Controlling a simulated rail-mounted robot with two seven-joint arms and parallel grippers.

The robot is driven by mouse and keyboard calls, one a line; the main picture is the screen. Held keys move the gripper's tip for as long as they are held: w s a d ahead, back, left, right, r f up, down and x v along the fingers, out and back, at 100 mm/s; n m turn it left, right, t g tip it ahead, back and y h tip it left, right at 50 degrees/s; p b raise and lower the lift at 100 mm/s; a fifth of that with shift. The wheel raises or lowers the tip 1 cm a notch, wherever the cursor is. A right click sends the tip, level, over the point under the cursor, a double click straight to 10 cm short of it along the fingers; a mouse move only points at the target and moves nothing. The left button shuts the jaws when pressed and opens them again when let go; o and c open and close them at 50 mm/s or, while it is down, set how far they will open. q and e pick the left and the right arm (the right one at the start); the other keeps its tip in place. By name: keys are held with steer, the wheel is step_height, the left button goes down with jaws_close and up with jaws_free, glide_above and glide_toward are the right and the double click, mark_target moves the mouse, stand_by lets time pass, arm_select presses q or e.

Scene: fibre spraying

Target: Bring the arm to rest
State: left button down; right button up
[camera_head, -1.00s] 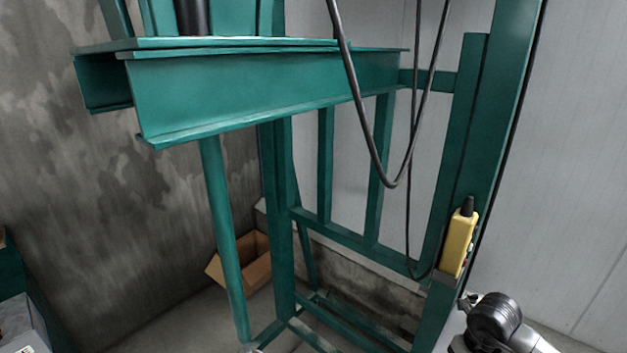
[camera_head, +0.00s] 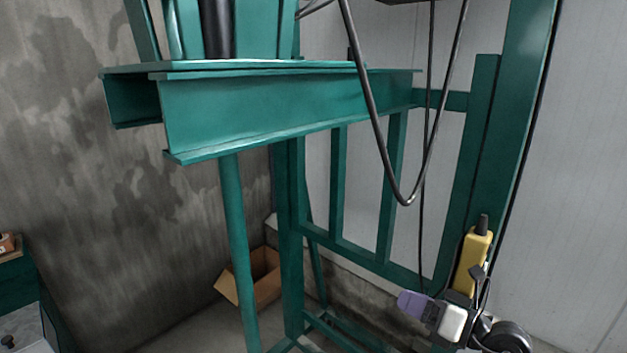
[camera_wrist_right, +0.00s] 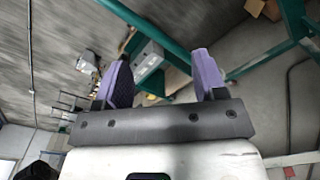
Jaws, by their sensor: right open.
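My right gripper (camera_head: 412,302) shows at the lower right of the head view, with a purple finger pointing left. In the right wrist view my right gripper (camera_wrist_right: 163,80) has its two purple fingers wide apart with nothing between them. In the head view it overlaps the lower part of the green steel frame, just left of and below the yellow control box (camera_head: 472,262). I cannot tell whether it touches the frame. My left gripper is in neither view.
The green frame's beam (camera_head: 265,108) and posts fill the middle. A black cable (camera_head: 374,130) hangs in a loop. An open cardboard box (camera_head: 266,279) lies on the floor behind. A green bench (camera_head: 18,283) stands at the left edge.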

steer(key=s+d+r+m+t+h, duration=0.2)
steer(key=d+r+m+t+h, duration=0.2)
steer(key=r+m+t+h, duration=0.6)
steer(key=s+d+r+m+t+h, duration=0.2)
steer(key=d+r+m+t+h, duration=0.3)
steer(key=m, duration=0.9)
steer(key=s+a+f+m+g, duration=0.1)
steer(key=s+f+m+g, duration=0.2)
steer(key=f+g, duration=0.3)
steer(key=s+a+f+m+g, duration=0.1)
steer(key=s+f+m+g, duration=0.2)
steer(key=f, duration=0.5)
steer(key=s+a+f+m+g, duration=0.1)
steer(key=s+f+m+g, duration=0.2)
steer(key=f+g, duration=0.35)
steer(key=s+a+f+m+g+y, duration=0.3)
steer(key=s+f+g, duration=0.5)
steer(key=s+f, duration=1.95)
step_height(320, 180, up, 22)
steer(key=p, duration=2.1)
steer(key=shift+s+a+f+h, duration=0.2)
steer(key=shift+s+a+h, duration=0.15)
steer(key=shift+h, duration=0.05)
